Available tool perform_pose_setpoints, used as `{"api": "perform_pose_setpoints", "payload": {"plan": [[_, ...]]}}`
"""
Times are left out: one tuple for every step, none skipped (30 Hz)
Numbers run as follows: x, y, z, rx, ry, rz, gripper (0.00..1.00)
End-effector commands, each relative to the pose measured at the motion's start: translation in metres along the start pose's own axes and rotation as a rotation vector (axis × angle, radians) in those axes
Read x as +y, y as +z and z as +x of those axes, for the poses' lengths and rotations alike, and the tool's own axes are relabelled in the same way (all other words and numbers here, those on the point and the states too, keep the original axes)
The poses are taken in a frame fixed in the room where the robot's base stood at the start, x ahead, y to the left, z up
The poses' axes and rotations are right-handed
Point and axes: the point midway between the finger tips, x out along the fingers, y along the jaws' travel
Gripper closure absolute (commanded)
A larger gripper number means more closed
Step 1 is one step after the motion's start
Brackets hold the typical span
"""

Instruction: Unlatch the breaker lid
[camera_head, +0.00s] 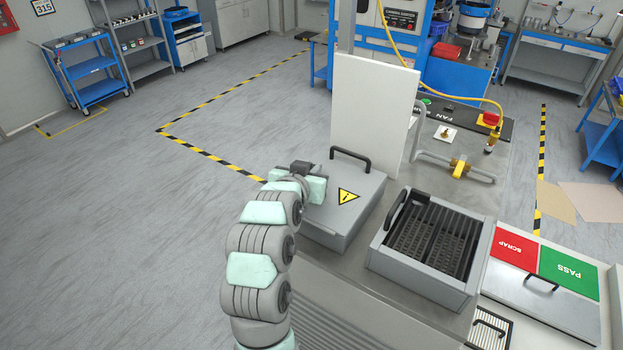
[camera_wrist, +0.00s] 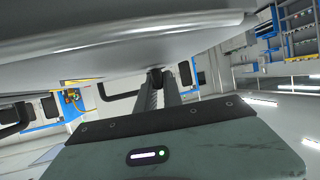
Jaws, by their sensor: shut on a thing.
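The breaker box is a grey box whose closed, flat lid (camera_head: 352,192) carries a yellow warning triangle and a black bar handle (camera_head: 350,156) at its far edge. My gripper (camera_head: 318,187) is at the left side of this box, close against its edge. Its fingertips are hard to make out in the head view. In the wrist view my gripper (camera_wrist: 160,82) has its two fingers close together on a small dark part, which looks like the latch (camera_wrist: 154,74), just by a large grey surface. Most of the latch is hidden by the fingers.
A second grey box (camera_head: 378,262) with a slotted black inside stands to the right, its handle upright. A white panel (camera_head: 372,110) rises behind the lid. A pipe with a yellow valve (camera_head: 460,169) and red SCRAP (camera_head: 511,248) and green PASS (camera_head: 568,270) areas lie further right.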

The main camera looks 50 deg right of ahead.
Motion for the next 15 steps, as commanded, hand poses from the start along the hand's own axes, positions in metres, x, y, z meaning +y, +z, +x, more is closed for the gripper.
{"api": "perform_pose_setpoints", "payload": {"plan": [[-0.0009,0.0029,0.0011,0.004,0.016,0.005,1.00],[-0.0009,0.0024,0.0010,0.004,0.024,0.009,1.00],[-0.0007,0.0017,0.0008,0.004,0.035,0.016,1.00],[-0.0005,0.0013,0.0006,0.003,0.042,0.019,1.00],[-0.0003,0.0009,0.0004,0.003,0.048,0.021,1.00],[0.0002,0.0005,0.0003,0.002,0.055,0.024,1.00],[0.0005,0.0004,0.0003,0.002,0.060,0.026,1.00],[0.0007,0.0003,0.0003,0.001,0.063,0.027,1.00],[0.0009,0.0002,0.0003,0.000,0.066,0.028,1.00],[0.0009,0.0001,0.0002,0.000,0.068,0.029,1.00],[0.0010,0.0000,0.0002,-0.001,0.069,0.029,1.00],[0.0010,0.0000,0.0002,-0.001,0.069,0.029,1.00],[0.0011,0.0000,0.0002,-0.001,0.070,0.029,1.00],[0.0011,0.0000,0.0002,-0.002,0.070,0.029,1.00],[0.0011,-0.0001,0.0002,-0.002,0.069,0.029,1.00]]}}
